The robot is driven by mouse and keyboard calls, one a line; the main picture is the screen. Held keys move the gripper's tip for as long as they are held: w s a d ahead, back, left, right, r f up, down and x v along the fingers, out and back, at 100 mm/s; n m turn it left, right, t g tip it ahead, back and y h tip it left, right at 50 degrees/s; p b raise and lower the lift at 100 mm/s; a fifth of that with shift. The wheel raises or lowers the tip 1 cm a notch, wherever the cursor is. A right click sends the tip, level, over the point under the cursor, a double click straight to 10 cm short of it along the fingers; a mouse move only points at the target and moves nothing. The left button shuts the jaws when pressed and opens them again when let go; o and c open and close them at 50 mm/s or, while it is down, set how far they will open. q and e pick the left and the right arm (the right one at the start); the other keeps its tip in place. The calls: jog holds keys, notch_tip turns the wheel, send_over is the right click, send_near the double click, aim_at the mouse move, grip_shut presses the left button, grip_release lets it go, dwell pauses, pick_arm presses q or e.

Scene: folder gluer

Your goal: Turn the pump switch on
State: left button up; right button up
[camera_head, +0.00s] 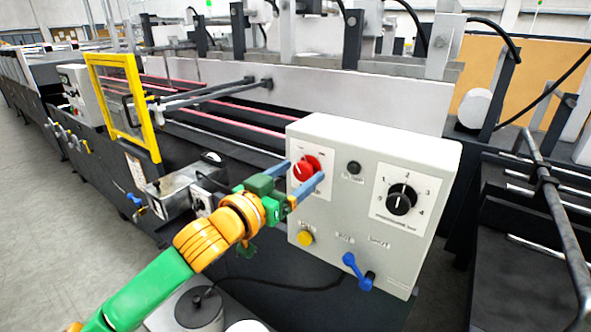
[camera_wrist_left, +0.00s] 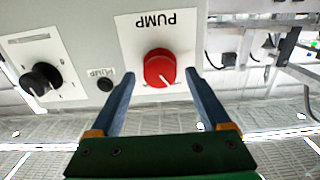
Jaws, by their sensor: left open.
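The pump switch is a red round knob (camera_head: 306,168) on a white plate at the upper left of a light grey control box (camera_head: 378,142). In the left wrist view the red knob (camera_wrist_left: 160,68) sits below the upside-down label PUMP, with a white pointer line on it. My left gripper (camera_head: 306,174) is open, with its two blue fingers on either side of the knob. In the left wrist view the gripper (camera_wrist_left: 160,78) has its fingertips beside the knob, with a gap showing on each side. My right gripper is not in view.
The box also carries a black rotary dial (camera_head: 401,199), a small dark lamp (camera_head: 353,168), a yellow button (camera_head: 306,238) and a blue lever (camera_head: 356,271). A yellow frame (camera_head: 126,100) stands on the machine to the left. Open floor lies at far left.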

pick_arm(q)
jog(key=shift+s, duration=0.1)
grip_shut()
jog(key=m+p, duration=0.2)
jog(key=shift+r+m, duration=0.15)
jog(key=shift+m, duration=0.15)
jog(key=m+p, duration=0.2)
jog(key=m, duration=0.1)
jog(key=shift+m, duration=0.3)
jog(key=m+p, duration=0.2)
jog(key=m, duration=0.2)
jog(key=shift+d+f+m+p, duration=0.15)
jog(key=shift+m+p, duration=0.2)
jog(key=shift+m, duration=0.55)
jog(key=shift+a+f+m+p, duration=0.1)
jog(key=shift+m+p, duration=0.25)
jog(key=shift+m, duration=0.55)
